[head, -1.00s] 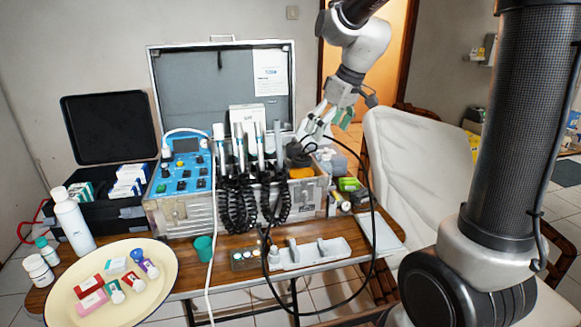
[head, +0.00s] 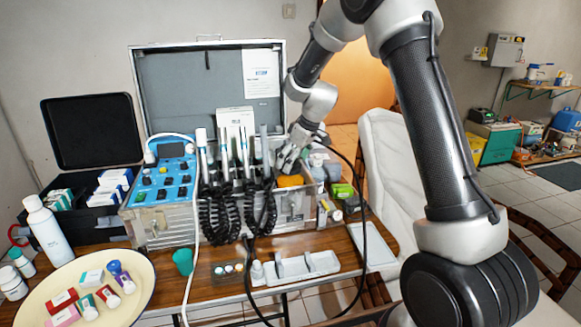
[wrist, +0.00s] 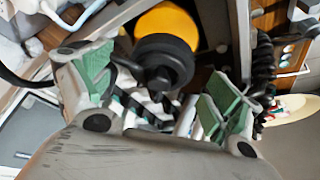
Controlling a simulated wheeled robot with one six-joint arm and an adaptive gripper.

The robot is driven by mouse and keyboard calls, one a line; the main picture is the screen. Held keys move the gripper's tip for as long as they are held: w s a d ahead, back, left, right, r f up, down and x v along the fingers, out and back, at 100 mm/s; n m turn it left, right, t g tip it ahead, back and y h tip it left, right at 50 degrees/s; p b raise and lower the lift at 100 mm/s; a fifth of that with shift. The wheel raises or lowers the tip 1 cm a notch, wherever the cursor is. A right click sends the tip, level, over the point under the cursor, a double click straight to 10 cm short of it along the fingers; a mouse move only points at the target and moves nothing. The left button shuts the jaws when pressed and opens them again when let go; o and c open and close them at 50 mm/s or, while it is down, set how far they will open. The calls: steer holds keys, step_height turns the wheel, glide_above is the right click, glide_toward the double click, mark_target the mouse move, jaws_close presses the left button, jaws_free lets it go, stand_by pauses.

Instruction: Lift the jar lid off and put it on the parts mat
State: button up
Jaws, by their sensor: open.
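The orange jar (head: 290,181) stands in the open metal case, right of the coiled black cords. In the wrist view the orange jar (wrist: 168,28) carries a black round lid (wrist: 165,62) with a dark knob. My gripper (head: 288,160) is above the jar and hides most of the lid in the head view. In the wrist view my gripper (wrist: 155,88) is open, with green-padded fingers on either side of the lid's knob and no clear contact. A pale flat rectangle (head: 374,244) at the table's right may be the parts mat.
Handpieces with coiled black cords (head: 220,210) stand close left of my gripper. Bottles (head: 320,168) and small boxes stand close right. A black cable loops down in front of the table. A white divided tray (head: 300,266) and a cream basin (head: 140,290) are nearer the front.

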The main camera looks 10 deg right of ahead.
steer(key=shift+w+a+f, duration=0.1)
steer(key=shift+a+f, duration=0.05)
steer(key=shift+f, duration=0.15)
steer(key=c, duration=1.1)
steer(key=shift+o, duration=0.2)
steer(key=shift+r, duration=0.1)
